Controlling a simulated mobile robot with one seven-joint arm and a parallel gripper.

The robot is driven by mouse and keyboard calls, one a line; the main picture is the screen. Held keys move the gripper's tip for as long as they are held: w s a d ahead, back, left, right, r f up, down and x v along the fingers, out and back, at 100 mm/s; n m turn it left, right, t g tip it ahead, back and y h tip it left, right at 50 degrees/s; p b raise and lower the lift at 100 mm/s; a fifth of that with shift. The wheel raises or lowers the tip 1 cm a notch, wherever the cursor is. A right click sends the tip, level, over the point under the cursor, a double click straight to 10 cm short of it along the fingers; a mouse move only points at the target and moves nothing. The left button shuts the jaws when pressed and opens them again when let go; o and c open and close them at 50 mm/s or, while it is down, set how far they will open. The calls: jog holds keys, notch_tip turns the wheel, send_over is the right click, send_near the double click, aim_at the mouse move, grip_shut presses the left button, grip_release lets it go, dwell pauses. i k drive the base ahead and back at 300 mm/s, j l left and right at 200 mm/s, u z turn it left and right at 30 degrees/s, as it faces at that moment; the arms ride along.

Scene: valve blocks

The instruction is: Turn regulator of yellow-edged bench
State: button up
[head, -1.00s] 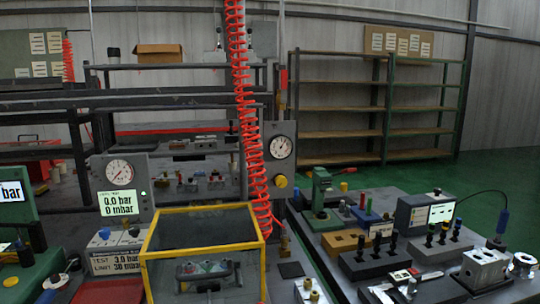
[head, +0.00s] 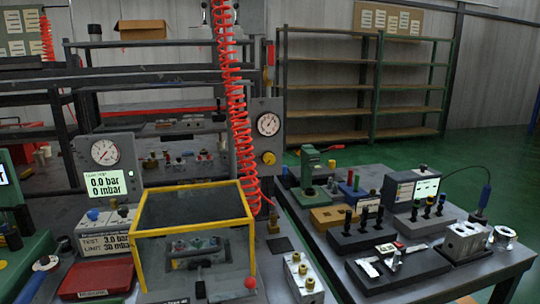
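A clear box with yellow edges (head: 190,232) stands on the grey bench at left of centre, with a valve block (head: 196,248) inside behind its panes. Behind its right corner, a grey panel carries a round white gauge (head: 268,124) with a yellow regulator knob (head: 268,158) below it. Left of the box, a display unit (head: 107,172) reads 0.0 bar and 0 mbar under another round gauge. A test box (head: 104,238) marked TEST 3.0 bar has a blue knob (head: 93,215) and a dark one on top. My gripper is not in view.
A coiled red hose (head: 236,120) hangs behind the box. A red case (head: 95,281) and a white block with brass fittings (head: 303,279) flank the box. The right bench holds a green press (head: 311,168), black tool stands (head: 360,232) and a metal block (head: 464,241).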

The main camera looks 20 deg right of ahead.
aim_at(269, 158)
jog(key=i+j+z, duration=0.1)
jog(key=i+j, duration=0.25)
jog(key=z, duration=1.6)
